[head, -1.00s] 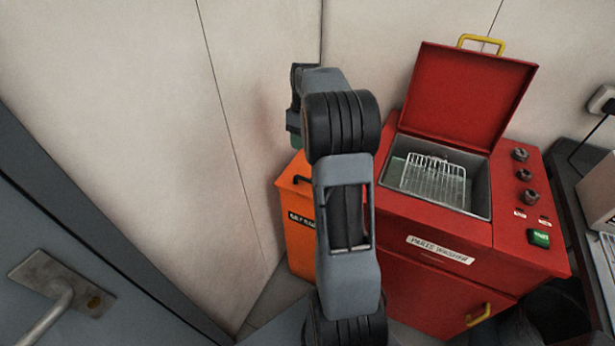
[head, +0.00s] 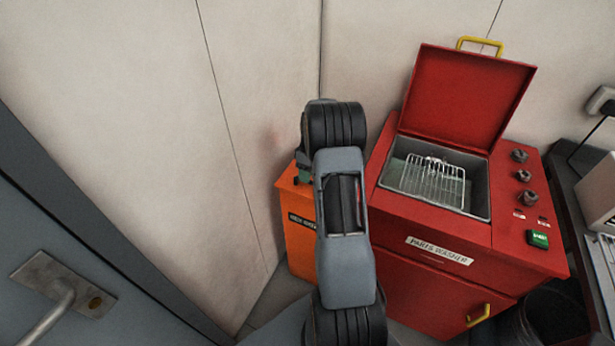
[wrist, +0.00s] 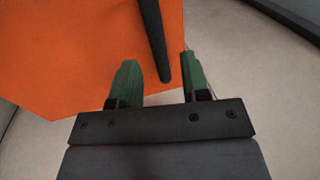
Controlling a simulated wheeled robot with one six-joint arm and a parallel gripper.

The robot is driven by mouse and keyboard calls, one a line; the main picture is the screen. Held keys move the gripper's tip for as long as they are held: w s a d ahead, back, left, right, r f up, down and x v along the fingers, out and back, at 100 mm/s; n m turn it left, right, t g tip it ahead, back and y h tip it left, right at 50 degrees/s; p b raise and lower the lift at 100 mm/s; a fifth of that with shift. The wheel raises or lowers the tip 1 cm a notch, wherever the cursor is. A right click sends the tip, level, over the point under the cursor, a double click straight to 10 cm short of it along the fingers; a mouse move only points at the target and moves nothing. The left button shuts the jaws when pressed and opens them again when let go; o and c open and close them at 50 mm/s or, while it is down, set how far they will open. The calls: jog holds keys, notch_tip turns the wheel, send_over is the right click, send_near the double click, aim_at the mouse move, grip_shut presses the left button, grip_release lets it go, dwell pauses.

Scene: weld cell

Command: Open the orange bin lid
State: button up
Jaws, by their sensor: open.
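The orange bin (head: 299,240) stands in the corner left of the red parts washer, partly hidden behind my arm. In the wrist view its orange surface (wrist: 70,50) fills the upper left. A black bar-like handle (wrist: 153,42) runs along that surface, and its lower end lies between the green fingertips in the picture. My gripper (wrist: 158,75) is open, with one finger on each side of the handle's end. I cannot tell whether either finger touches it. In the head view the gripper is mostly hidden behind my arm, above the bin.
The red parts washer (head: 440,262) stands directly right of the bin, its lid (head: 465,95) raised and a wire rack (head: 432,180) inside. Pale wall panels (head: 150,120) close in behind and left. A grey door with a lever handle (head: 62,295) is at lower left.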

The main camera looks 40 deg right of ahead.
jog(key=shift+s+a+f, duration=0.1)
jog(key=shift+a+f, duration=0.05)
jog(key=shift+f, duration=0.75)
grip_shut()
